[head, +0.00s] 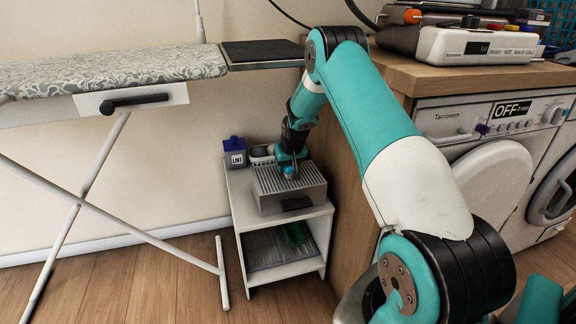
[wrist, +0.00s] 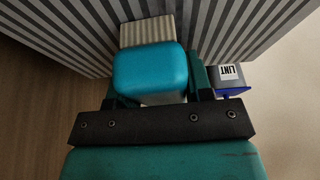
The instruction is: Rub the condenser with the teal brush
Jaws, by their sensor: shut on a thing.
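The condenser (head: 288,190) is a grey box with a ribbed top, on the upper shelf of a small white stand. Its light and dark ribs (wrist: 230,30) fill the top of the wrist view. My gripper (head: 289,170) is low over the condenser's top, shut on the teal brush. In the wrist view the brush's rounded teal body (wrist: 150,72) sits between my two fingers, with a pale ribbed block (wrist: 150,30) just beyond it. The brush is over the ribs, close to them; I cannot tell whether it touches. In the head view my gripper mostly hides the brush.
A lint box (head: 235,153) with a blue lid stands behind the condenser, beside a small white holder (head: 261,155) with a dark thing in it. The white stand (head: 240,225) is between an ironing board (head: 120,75) and a wooden counter side (head: 350,190) close to my arm.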

